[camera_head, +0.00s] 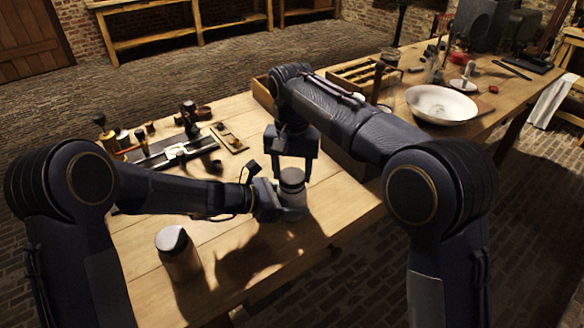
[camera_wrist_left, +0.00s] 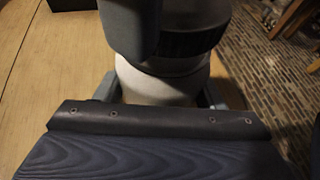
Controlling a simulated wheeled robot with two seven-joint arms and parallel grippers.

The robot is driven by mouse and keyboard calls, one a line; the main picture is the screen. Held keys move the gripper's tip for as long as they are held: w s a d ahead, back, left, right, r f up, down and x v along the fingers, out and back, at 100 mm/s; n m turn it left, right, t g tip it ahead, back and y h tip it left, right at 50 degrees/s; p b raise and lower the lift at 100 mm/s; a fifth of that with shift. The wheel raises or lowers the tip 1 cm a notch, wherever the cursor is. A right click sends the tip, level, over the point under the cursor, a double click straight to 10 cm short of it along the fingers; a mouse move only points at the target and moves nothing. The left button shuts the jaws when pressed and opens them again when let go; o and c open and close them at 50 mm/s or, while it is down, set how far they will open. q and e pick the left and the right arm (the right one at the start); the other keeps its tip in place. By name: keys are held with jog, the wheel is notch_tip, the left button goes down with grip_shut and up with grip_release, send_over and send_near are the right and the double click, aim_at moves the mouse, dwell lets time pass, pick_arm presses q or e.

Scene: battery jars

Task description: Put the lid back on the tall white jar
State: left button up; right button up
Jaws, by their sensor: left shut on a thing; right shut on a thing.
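The tall white jar (camera_head: 293,197) stands upright near the front right edge of the wooden table. My left gripper (camera_head: 284,209) is shut around its body from the left. In the left wrist view the pale jar (camera_wrist_left: 155,86) sits between the left fingers. The dark lid (camera_wrist_left: 192,40) is at the jar's mouth, with a paler neck just below it. My right gripper (camera_head: 291,172) reaches down from above and is shut on the lid; one of its fingers covers part of the lid in the left wrist view. I cannot tell whether the lid is fully seated.
A second jar (camera_head: 179,256), brownish with a grey top, stands at the front left of the table. Small tools and bottles crowd the back left. A white basin (camera_head: 441,103) and a wooden tray (camera_head: 364,76) lie on the farther bench. The table between the jars is clear.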

jog(key=shift+f, duration=0.3)
pick_arm(q)
grip_shut()
pick_arm(e)
jog(key=m, duration=0.5)
jog(key=shift+a+m, duration=0.1)
jog(key=shift+m, duration=0.2)
jog(key=m, duration=0.8)
jog(key=shift+f, duration=0.1)
jog(key=m, duration=0.3)
jog(key=shift+w, duration=0.1)
jog(key=m, duration=1.2)
jog(key=shift+m, duration=0.4)
